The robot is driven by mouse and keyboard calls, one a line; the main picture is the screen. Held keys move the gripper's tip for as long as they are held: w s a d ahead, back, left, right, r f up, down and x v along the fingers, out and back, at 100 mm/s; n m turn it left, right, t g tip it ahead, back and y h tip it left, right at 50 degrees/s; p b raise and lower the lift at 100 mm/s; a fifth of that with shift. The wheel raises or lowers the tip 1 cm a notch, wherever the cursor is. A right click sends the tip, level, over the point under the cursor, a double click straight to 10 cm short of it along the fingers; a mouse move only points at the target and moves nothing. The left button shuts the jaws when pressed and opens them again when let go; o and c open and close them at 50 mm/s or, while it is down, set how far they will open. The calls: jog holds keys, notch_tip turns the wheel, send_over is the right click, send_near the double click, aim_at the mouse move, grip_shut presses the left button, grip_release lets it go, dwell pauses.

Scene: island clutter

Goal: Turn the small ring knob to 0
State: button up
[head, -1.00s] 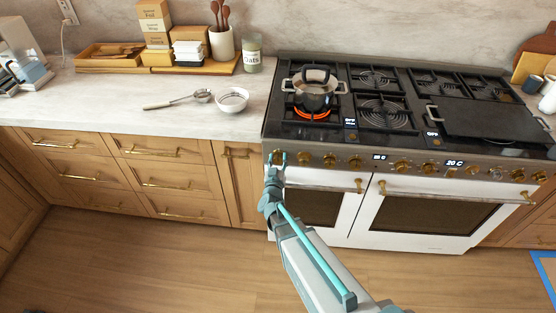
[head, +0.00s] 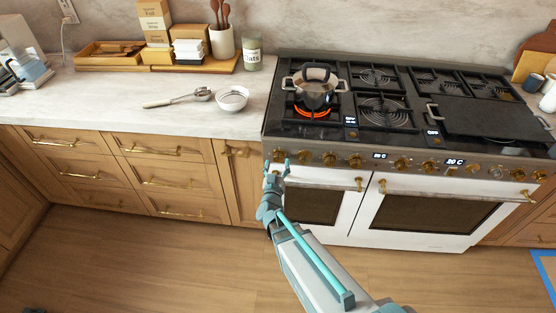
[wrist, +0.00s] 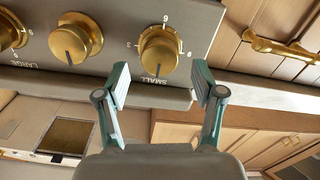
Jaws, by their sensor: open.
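The brass knob labelled SMALL (wrist: 158,50) is on the stove's front panel in the wrist view. A dark mark on it points down in that view, towards the SMALL label. Small digits surround it, too small to read surely. In the head view the knob (head: 277,155) is at the panel's left end, just above my gripper (head: 277,165). My gripper (wrist: 160,76) is open and empty. Its fingertips are spread to either side below the knob in the wrist view, apart from it.
A brass oven handle (head: 320,182) lies below. Wooden drawers (head: 165,175) stand left of the stove. A strainer (head: 202,94) and a bowl (head: 233,97) lie on the counter.

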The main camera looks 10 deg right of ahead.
jog(key=v, duration=0.8)
jog(key=shift+s, duration=0.1)
jog(key=s+a+f+n+g+y, duration=0.15)
jog(key=a+f+g+y, duration=0.25)
jog(key=a+f+y, duration=0.4)
jog(key=s+a+f+n+g, duration=0.1)
jog(key=s+a+f+g, duration=0.1)
jog(key=s+f+g, duration=0.6)
jog(key=s+d+f+g, duration=0.3)
jog(key=s+d+g, duration=0.1)
jog(key=s, duration=0.6)
jog(key=s+d+f+m+g+h, duration=0.1)
jog(key=s+d+f+g, duration=0.3)
jog(key=s, duration=0.7)
jog(key=s+d+f+g+h, duration=0.1)
jog(key=s+d+f+g, duration=0.3)
jog(key=s, duration=0.7)
jog(key=shift+d, duration=0.9)
